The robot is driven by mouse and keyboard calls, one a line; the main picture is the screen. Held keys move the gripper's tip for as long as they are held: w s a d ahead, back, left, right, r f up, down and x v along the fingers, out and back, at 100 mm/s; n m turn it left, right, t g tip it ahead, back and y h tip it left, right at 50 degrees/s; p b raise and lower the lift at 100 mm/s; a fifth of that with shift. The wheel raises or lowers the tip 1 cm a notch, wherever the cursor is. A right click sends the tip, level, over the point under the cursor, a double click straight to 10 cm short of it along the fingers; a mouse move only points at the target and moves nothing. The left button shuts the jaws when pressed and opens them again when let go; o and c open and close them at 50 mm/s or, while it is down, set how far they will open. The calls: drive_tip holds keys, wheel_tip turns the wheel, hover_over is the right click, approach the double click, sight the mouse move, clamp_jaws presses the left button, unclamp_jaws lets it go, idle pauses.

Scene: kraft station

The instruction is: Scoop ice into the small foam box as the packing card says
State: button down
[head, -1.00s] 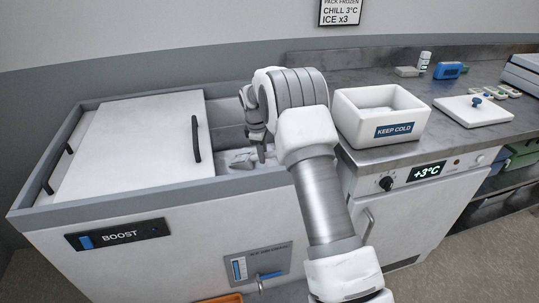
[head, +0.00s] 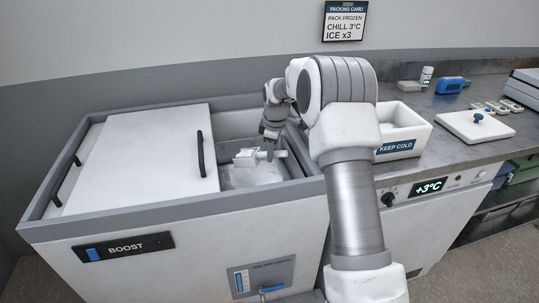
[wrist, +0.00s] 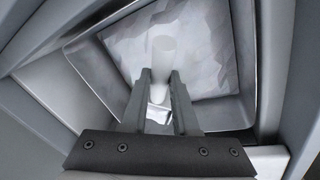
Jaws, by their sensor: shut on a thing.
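My gripper (head: 269,148) is shut on the scoop's (head: 247,157) pale handle and holds it over the open right part of the chest. In the wrist view, the handle (wrist: 162,58) stands between the fingers (wrist: 160,85). Pale ice (wrist: 205,40) lies in a metal-walled bin below; it also shows in the head view (head: 250,178). Whether the scoop carries ice I cannot tell. The white foam box (head: 418,140), labelled KEEP COLD, stands open on the counter, partly hidden by my arm. The packing card (head: 345,22) reads PACK FROZEN, CHILL 3°C, ICE x3.
The chest's white lid (head: 140,155) covers its left part. A white foam lid (head: 474,126) with a blue knob lies on the counter, right of the box. A display (head: 429,186) reads +3°C. A blue device (head: 450,86) and small items stand at the back.

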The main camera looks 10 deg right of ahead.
drive_tip(key=s+d+r+y+p, duration=0.1)
drive_tip(key=r+p, duration=0.1)
drive_tip(key=r, duration=0.4)
drive_tip(key=s+d+r+t+y+p, duration=0.1)
drive_tip(key=d+r+p, duration=0.1)
drive_tip(key=r, duration=0.4)
drive_tip(key=shift+d, duration=0.15)
idle(0.4)
drive_tip(key=shift+s, duration=0.1)
idle(0.6)
